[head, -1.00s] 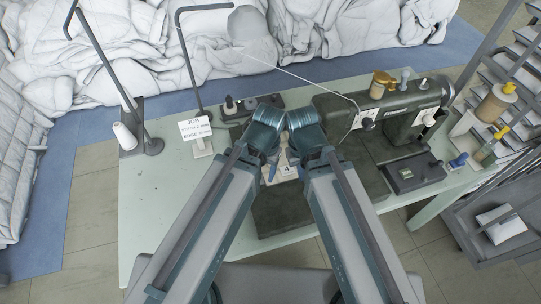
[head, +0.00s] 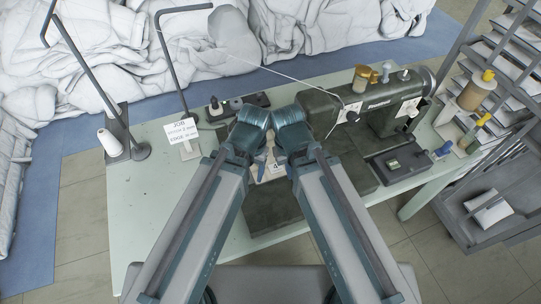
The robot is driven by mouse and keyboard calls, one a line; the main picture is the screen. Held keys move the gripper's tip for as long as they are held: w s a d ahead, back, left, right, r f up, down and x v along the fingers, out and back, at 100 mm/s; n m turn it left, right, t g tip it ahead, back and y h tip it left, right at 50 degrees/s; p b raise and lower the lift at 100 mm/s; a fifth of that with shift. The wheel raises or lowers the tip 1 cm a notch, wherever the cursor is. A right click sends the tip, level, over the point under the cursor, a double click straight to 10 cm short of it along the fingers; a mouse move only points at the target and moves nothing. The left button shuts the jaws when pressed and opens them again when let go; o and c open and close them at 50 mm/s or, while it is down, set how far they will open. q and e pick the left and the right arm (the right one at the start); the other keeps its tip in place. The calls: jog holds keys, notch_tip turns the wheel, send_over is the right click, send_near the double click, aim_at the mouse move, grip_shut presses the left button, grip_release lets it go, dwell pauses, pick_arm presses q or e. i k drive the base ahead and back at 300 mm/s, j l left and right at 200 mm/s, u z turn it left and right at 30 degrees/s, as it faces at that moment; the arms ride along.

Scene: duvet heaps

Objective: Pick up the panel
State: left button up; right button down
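No separate panel can be told apart in the head view. White quilted fabric (head: 320,30) lies in crumpled heaps behind the table, with more at the left edge. My two arms reach forward over the pale green table (head: 140,225), their teal wrists close together at its middle.
A dark sewing machine (head: 380,112) stands right of my wrists. A thread stand with a white cone (head: 110,143) and a job card (head: 180,132) are at left. A grey rack (head: 470,215) stands at right. The table's front left is mostly clear.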

aim_at(272, 171)
jog(key=k+l+u, duration=0.1)
jog(key=k, duration=0.25)
jog(key=k+l+u, duration=0.1)
jog(key=k+l, duration=0.15)
jog(key=l+u, duration=0.3)
jog(key=l, duration=0.7)
jog(key=l+u, duration=0.25)
jog(key=l, duration=0.75)
jog(key=k, duration=0.05)
